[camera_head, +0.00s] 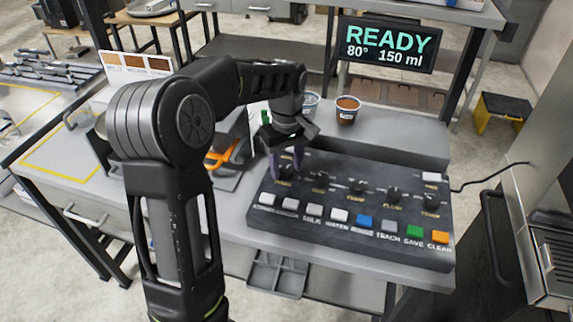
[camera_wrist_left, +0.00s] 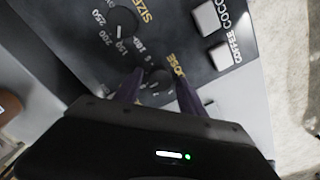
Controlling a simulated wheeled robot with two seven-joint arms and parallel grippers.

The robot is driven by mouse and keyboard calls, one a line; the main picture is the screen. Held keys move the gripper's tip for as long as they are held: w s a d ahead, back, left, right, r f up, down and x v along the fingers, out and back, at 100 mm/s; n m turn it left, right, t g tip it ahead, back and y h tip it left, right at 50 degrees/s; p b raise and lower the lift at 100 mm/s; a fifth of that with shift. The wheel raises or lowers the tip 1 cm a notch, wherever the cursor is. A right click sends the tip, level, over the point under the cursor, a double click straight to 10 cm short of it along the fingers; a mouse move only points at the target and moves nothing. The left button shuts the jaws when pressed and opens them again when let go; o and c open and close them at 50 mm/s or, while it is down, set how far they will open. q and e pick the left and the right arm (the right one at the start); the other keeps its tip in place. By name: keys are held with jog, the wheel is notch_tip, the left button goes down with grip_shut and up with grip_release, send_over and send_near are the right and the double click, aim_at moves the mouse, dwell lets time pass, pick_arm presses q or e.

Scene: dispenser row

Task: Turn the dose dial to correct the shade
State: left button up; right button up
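The dark control panel (camera_head: 345,222) lies tilted on the grey bench, with a row of black dials along its upper part. My left gripper (camera_head: 285,165) points down at the leftmost dial. In the left wrist view the dose dial (camera_wrist_left: 157,82) sits between the tips of the left gripper (camera_wrist_left: 160,80), beside its yellow DOSE label. The fingers stand apart on either side of the dial; firm contact does not show. A cup of brown drink (camera_head: 347,110) stands behind the panel. A shade card (camera_head: 137,66) with brown swatches stands at the left. My right gripper is out of view.
The size dial (camera_wrist_left: 122,20) is close beside the dose dial. Coloured buttons, including a blue one (camera_head: 365,221) and an orange one (camera_head: 439,237), line the panel's front. A READY screen (camera_head: 388,44) reads 80° and 150 ml. Another cup (camera_head: 311,102) stands at the back.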

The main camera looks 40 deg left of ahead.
aim_at(286, 170)
pick_arm(q)
jog(key=shift+o, duration=0.4)
notch_tip(286, 170, up, 8)
jog(key=shift+f+b, duration=0.1)
jog(key=shift+b, duration=0.3)
dwell(0.4)
